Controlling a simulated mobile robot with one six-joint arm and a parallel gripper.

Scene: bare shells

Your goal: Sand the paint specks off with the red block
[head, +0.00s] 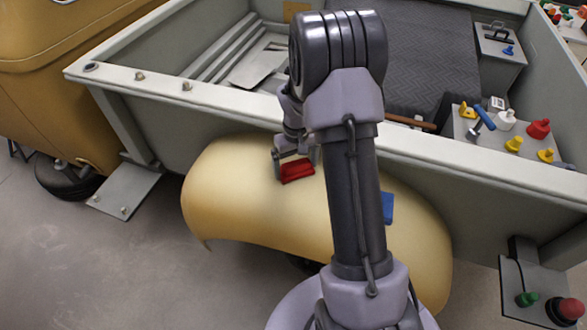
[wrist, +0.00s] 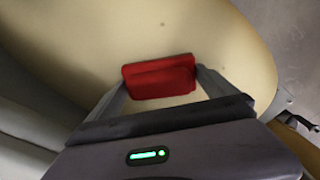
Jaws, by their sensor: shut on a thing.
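The red block (head: 297,171) is between the fingers of my gripper (head: 295,162), over the upper part of the cream fender (head: 240,195). In the wrist view the red block (wrist: 160,78) lies flat along the curved cream surface (wrist: 215,40). I cannot tell for sure whether it touches it. Small dark paint specks show there, one beyond the block (wrist: 162,24) and one to its left (wrist: 108,53). My gripper is shut on the block. The block and fingers hide the surface under them, and my arm hides the middle of the fender in the head view.
A blue block (head: 387,208) sits on the fender, partly behind my arm. The grey truck bed's side wall (head: 230,100) rises behind the fender. Its bed holds a dark ribbed mat (head: 425,60) and a tray with colored pieces (head: 480,135). The floor at left front is clear.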

